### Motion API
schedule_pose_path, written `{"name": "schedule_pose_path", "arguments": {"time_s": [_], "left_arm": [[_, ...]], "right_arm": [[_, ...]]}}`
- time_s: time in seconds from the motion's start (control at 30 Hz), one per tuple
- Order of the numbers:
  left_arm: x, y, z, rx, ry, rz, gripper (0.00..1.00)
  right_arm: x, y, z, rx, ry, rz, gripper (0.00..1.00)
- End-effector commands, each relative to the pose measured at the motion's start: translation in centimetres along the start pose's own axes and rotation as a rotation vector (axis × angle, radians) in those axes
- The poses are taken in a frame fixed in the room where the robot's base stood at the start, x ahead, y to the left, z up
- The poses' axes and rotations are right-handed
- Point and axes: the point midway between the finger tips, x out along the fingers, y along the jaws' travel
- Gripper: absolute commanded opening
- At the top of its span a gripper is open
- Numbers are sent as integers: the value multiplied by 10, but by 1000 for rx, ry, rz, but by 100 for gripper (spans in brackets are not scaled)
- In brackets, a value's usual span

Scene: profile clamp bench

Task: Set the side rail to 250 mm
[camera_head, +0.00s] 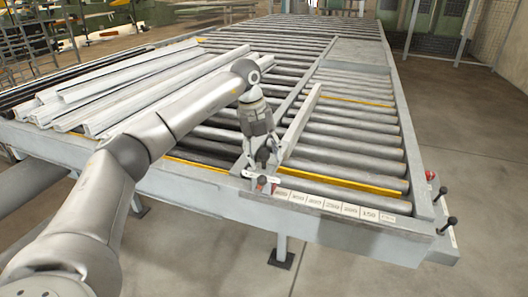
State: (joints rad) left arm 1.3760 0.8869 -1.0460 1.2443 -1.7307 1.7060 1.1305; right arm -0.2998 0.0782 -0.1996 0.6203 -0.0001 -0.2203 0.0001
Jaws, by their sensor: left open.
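The side rail (301,122) is a pale straight bar lying lengthwise over the rollers. A small carriage with a red part (262,181) sits at the front edge, just left of the number scale. The scale (332,205) is a row of white labels along the front beam; the numbers appear to fall from left to right, with 250 near the middle. My left gripper (262,164) points down with open fingers, close above the carriage and left of the rail's near end. Whether it touches either cannot be told. My right gripper is not in view.
Several pale profiles (130,85) lie on the rollers at the left, partly behind my left arm. Right of the rail, the rollers (350,150) are bare. A red button (430,175) and black knobs (443,190) stick out at the front right corner. The right floor is clear.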

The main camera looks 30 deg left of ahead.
Motion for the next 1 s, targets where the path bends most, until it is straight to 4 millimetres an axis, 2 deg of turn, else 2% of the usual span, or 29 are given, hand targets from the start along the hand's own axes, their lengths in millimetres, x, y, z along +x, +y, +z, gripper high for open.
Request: {"name": "schedule_pose_path", "arguments": {"time_s": [0.3,0.7,0.87,1.0], "left_arm": [[3,0,0,0,-1,-1,52],[3,0,0,0,0,-1,0],[3,0,0,0,0,-1,0],[5,-14,-9,6,2,-1,0]], "right_arm": [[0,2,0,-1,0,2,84],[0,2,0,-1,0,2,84],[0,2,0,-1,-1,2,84],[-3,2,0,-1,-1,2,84]]}}
